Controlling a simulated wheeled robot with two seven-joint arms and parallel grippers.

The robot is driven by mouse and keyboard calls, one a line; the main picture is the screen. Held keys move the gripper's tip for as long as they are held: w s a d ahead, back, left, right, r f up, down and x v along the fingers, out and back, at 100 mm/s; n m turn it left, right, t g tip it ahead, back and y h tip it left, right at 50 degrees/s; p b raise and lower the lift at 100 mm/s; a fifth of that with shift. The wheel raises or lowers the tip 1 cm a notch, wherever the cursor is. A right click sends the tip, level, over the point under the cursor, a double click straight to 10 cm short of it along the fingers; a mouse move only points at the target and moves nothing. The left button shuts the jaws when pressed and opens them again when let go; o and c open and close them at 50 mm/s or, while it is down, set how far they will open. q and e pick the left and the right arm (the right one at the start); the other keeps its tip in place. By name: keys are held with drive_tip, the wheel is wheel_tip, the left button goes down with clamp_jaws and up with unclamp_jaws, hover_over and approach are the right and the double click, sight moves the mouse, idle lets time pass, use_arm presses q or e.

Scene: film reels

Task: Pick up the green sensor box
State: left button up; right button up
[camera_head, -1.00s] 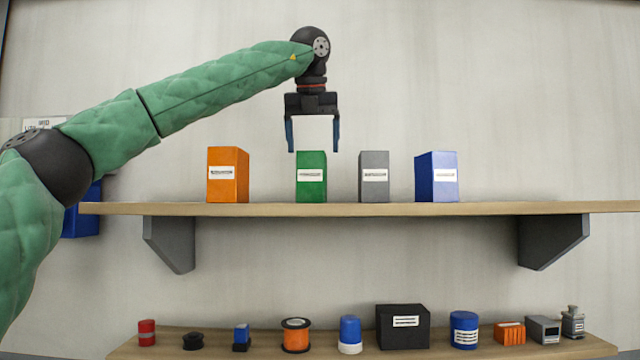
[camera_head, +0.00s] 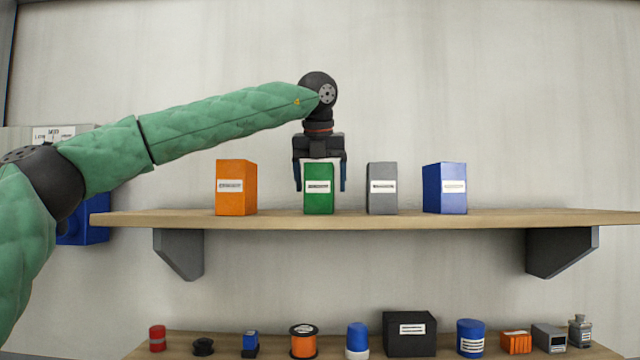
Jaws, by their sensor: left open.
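The green sensor box (camera_head: 319,199) stands upright on the upper wooden shelf, with a white label on its front. It is between the orange box and the grey box. My left gripper (camera_head: 320,188) points straight down over it. Its jaws are open, with one blue finger on each side of the box's upper part. I cannot tell whether the fingers touch the box. My right gripper is not in view.
On the upper shelf (camera_head: 400,220) stand an orange box (camera_head: 236,200), a grey box (camera_head: 382,201) close to the right finger, and a blue box (camera_head: 444,202). A lower shelf (camera_head: 270,356) holds several items, including a black box (camera_head: 409,346). The wall above is clear.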

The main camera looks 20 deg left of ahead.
use_arm(q)
drive_tip(key=shift+w+f, duration=0.25)
drive_tip(key=shift+f, duration=0.05)
drive_tip(key=shift+s, duration=0.1)
drive_tip(key=c, duration=1.2)
drive_tip(key=shift+r, duration=0.15)
